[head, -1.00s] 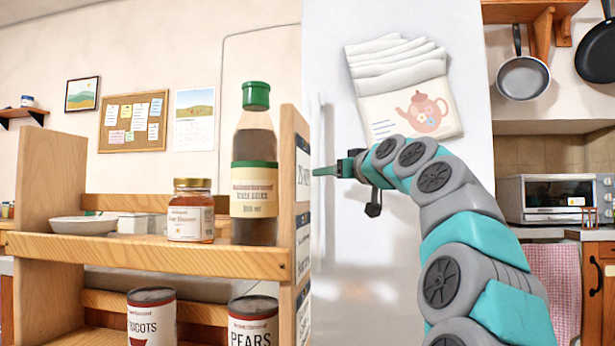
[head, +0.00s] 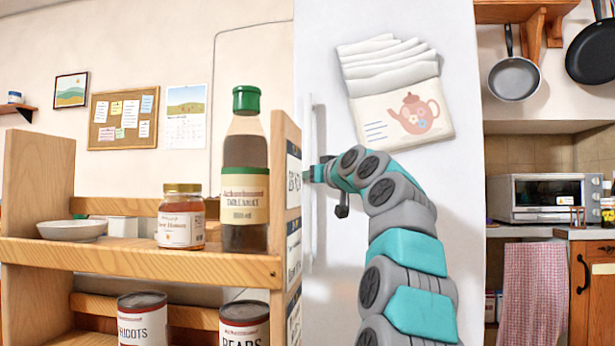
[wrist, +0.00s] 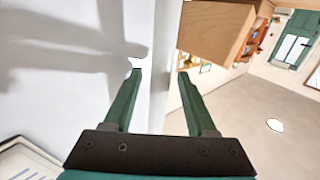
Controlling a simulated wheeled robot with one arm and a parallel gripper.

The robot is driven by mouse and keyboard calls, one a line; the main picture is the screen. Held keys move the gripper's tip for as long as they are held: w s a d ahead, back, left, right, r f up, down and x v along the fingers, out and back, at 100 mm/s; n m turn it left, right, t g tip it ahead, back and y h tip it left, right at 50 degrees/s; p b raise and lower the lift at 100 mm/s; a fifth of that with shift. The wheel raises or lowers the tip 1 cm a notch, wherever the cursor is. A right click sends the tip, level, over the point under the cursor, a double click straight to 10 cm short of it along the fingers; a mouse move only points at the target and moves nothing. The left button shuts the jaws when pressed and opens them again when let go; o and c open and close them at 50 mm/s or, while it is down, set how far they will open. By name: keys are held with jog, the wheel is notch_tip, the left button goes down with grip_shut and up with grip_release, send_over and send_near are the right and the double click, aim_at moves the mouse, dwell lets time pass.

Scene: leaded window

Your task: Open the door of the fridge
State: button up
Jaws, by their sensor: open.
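The white fridge (head: 440,210) stands upright right of the wooden shelf, its door seen with a paper pad with a teapot picture (head: 405,115) on it. A slim pale vertical handle (head: 308,235) runs along the door's left edge. My gripper (head: 308,173) is at about the handle's mid height, its tips partly hidden by the handle and shelf side. In the wrist view my gripper (wrist: 160,74) is open, with two green fingers apart. A pale vertical strip (wrist: 160,60), which looks like the handle, lies between them; I cannot tell whether they touch it.
The wooden shelf (head: 140,258) stands close left of the handle, carrying a sauce bottle (head: 245,180), a honey jar (head: 181,220) and cans below. Its corner also shows beside the right finger in the wrist view (wrist: 215,30). A counter with a toaster oven (head: 545,197) is at right.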

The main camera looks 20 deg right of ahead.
grip_shut()
dwell(0.3)
dwell(1.1)
